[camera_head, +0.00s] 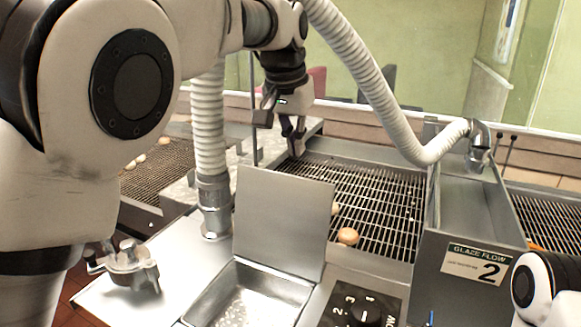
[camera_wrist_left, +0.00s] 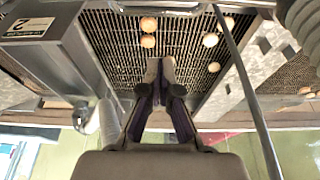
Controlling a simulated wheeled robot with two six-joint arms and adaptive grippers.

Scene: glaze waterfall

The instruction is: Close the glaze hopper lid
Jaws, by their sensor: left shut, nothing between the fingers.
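The glaze hopper (camera_head: 207,298) is a metal box at the bottom centre of the head view, and its inside shows. Its flat grey lid (camera_head: 283,220) stands up, open, along the far side of the hopper. My left gripper (camera_head: 294,150) is behind and above the lid, over the far end of the conveyor, apart from the lid. Its fingers point down, shut and empty. The wrist view shows the closed fingertips (camera_wrist_left: 160,64) in front of the conveyor grid; I cannot make out the lid there. My right gripper is not in view.
A wire conveyor (camera_head: 385,205) carries round doughnut-like pieces (camera_head: 348,236) beyond the lid. A ribbed white hose (camera_head: 208,125) rises left of the lid. A "GLAZE FLOW 2" housing (camera_head: 475,265) stands right. A knob panel (camera_head: 360,308) sits beside the hopper.

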